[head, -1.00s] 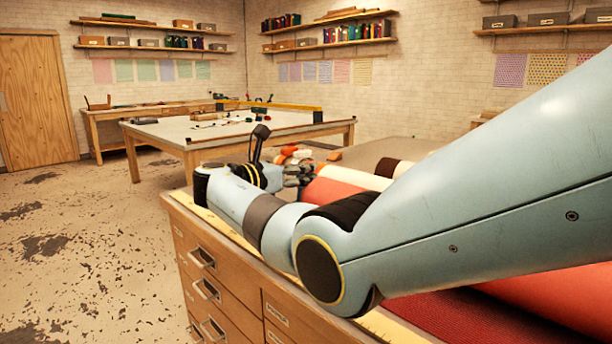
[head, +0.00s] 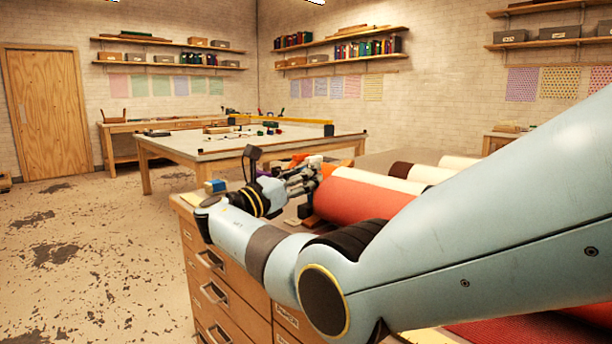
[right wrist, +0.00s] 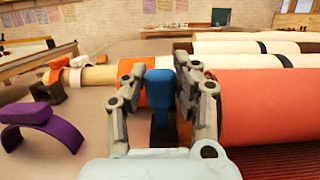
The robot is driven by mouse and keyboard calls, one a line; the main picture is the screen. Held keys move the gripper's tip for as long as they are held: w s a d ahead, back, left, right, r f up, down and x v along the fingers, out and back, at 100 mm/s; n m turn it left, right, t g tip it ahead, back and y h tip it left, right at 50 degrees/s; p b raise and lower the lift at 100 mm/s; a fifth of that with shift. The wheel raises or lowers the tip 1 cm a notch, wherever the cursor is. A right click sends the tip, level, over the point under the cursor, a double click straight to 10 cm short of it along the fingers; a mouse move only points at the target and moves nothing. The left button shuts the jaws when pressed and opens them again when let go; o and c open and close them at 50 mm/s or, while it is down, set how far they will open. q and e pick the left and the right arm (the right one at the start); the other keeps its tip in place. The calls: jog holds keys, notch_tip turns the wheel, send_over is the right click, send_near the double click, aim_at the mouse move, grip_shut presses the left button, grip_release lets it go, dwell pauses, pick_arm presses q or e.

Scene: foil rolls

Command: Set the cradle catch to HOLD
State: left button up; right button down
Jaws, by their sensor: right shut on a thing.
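A blue catch handle (right wrist: 160,88) stands upright on a dark post (right wrist: 161,128) in the right wrist view, beside the near end of the big red roll (right wrist: 268,105). My right gripper (right wrist: 159,76) has its grey fingers on both sides of the blue handle and is shut on it. In the head view my right gripper (head: 303,178) is at the left end of the red roll (head: 352,199), and its fingers hide the handle. I see no HOLD marking. My left gripper is not in view.
A purple clip (right wrist: 52,128) lies at left in the right wrist view. An orange band (right wrist: 130,70) sits behind the fingers. A drawer cabinet (head: 215,285) stands below my arm.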

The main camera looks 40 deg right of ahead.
jog(key=c, duration=1)
grip_release()
jog(key=shift+o, duration=0.2)
jog(key=v, duration=1.2)
